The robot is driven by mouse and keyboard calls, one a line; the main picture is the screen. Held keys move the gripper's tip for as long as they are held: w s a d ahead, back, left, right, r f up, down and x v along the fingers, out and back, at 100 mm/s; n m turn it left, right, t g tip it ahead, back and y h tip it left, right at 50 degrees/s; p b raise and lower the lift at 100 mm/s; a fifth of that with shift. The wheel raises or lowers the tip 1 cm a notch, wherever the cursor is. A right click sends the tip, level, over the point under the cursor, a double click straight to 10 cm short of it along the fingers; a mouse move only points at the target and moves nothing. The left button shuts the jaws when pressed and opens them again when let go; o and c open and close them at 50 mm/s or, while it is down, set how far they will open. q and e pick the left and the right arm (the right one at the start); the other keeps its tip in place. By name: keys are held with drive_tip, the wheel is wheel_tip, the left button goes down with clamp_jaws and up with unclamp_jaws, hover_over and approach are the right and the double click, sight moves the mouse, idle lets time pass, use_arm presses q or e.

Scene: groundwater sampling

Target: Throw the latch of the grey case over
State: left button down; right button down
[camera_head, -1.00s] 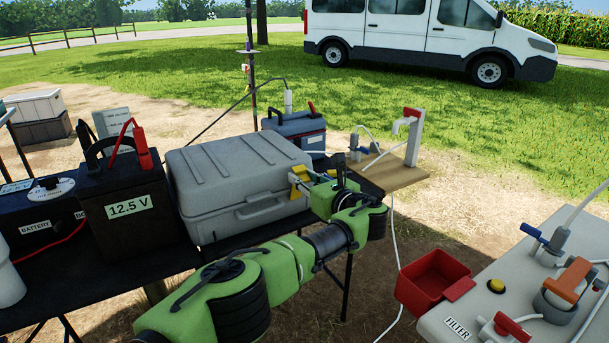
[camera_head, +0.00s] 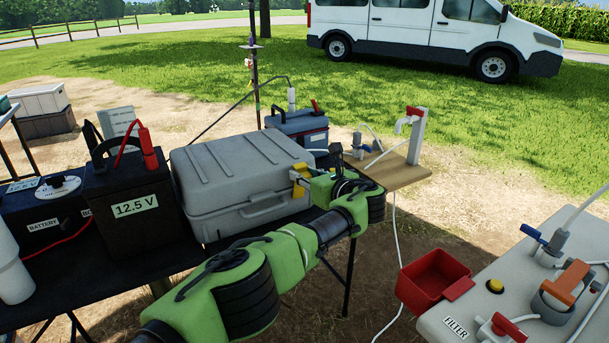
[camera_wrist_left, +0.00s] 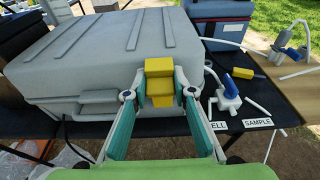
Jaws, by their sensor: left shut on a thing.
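The grey case (camera_head: 240,175) stands closed on the black table, with its handle on the front. Its yellow latch (camera_wrist_left: 159,82) is at the front right of the case, at the lid seam. In the wrist view the latch stands up against the front wall, between my fingers. My left gripper (camera_wrist_left: 159,96) is shut on the latch, a finger on either side. In the head view the left gripper (camera_head: 303,184) is at the case's front right corner, and its wrist partly hides the fingers. My right gripper is not in view.
A 12.5 V battery (camera_head: 130,200) stands left of the case. A blue-grey box (camera_head: 298,128) stands behind it. A blue-handled valve (camera_wrist_left: 229,92) and labels lie on the table to the right. A red bin (camera_head: 433,277) is at the lower right.

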use_arm(q)
drive_tip(key=shift+f, duration=0.1)
drive_tip(key=c, duration=1.7)
unclamp_jaws()
drive_tip(key=shift+s+d, duration=0.1)
drive_tip(key=shift+d, duration=0.05)
drive_tip(key=v, duration=1.1)
drive_tip(key=shift+s+d, duration=0.2)
drive_tip(key=shift+s, duration=0.1)
